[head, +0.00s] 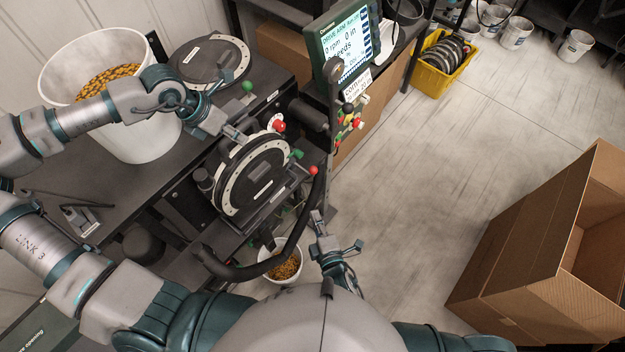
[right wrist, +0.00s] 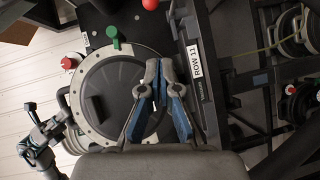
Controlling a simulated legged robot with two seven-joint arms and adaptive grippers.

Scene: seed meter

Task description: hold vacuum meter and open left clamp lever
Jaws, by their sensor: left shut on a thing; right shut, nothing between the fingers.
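The vacuum meter (head: 250,178), a round black disc with a pale rim, stands upright on the bench edge. It also shows in the right wrist view (right wrist: 105,85). My left gripper (head: 240,136) is shut at its upper edge, apparently on the meter's rim; the exact contact is small. Red-balled levers (head: 278,126) (head: 313,170) and a green-knobbed lever (head: 297,154) sit around the meter; which is the left clamp lever I cannot tell. My right gripper (head: 316,214) is shut and empty, low in front of the bench. Its fingertips (right wrist: 158,66) overlap the meter's right edge in the wrist view.
A curved black hose (head: 290,245) passes between my right gripper and the meter. A white bucket of seed (head: 155,140) stands on the left; a smaller bucket (head: 285,268) sits below. A display (head: 338,45) rises behind. A cardboard box (head: 535,240) stands right; floor between is clear.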

